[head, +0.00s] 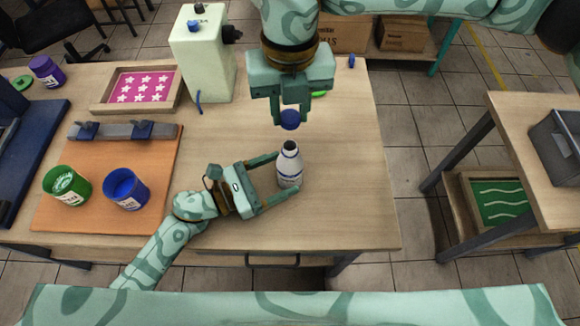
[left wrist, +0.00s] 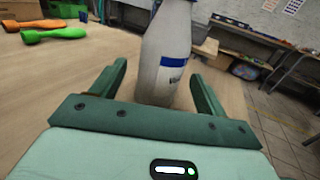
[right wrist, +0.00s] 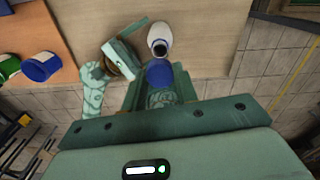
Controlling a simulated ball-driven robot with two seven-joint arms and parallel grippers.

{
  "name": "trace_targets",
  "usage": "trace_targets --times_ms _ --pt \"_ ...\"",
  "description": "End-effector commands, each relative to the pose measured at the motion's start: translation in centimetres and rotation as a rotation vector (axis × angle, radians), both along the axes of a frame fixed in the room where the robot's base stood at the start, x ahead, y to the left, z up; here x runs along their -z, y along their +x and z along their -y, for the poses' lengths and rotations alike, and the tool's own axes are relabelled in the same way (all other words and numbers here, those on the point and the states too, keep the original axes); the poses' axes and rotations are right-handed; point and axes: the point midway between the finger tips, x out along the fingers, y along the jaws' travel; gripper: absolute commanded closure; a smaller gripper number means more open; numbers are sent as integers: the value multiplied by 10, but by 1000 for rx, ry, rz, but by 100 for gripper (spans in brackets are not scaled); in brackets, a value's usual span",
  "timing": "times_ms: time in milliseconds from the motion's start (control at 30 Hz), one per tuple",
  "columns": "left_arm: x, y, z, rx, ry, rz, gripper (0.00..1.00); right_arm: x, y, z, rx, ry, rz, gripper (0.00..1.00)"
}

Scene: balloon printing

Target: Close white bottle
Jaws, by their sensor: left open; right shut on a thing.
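The white bottle (head: 289,166) stands upright on the wooden table, with a dark open neck at its top and a blue band on its label. It also shows in the left wrist view (left wrist: 165,52) and the right wrist view (right wrist: 160,38). My left gripper (head: 288,171) is open, with its fingers on either side of the bottle. My right gripper (head: 290,112) is shut on the blue cap (head: 290,120) and holds it above the bottle, apart from the neck. The cap also shows between the fingers in the right wrist view (right wrist: 159,73).
A pale green machine (head: 203,60) stands at the table's back. To the left are a tray with a pink star print (head: 140,88), an orange board (head: 100,212), a green pot (head: 68,187) and a blue pot (head: 126,190). The table right of the bottle is clear.

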Motion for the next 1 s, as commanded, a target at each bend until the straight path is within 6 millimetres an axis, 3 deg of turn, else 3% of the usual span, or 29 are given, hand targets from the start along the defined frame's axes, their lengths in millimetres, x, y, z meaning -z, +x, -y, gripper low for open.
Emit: trace_targets --times_ms 233,567,833,1000 --pt "0 11 24 0 -2 -1 26 0 0 0 0 0 0 95" --pt "0 13 27 1 0 -1 26 0 0 0 0 0 0 95" --pt "0 13 27 0 0 0 92 0 0 0 0 0 0 95" --pt "0 13 27 1 0 0 92 8 0 0 -1 0 -1 95"
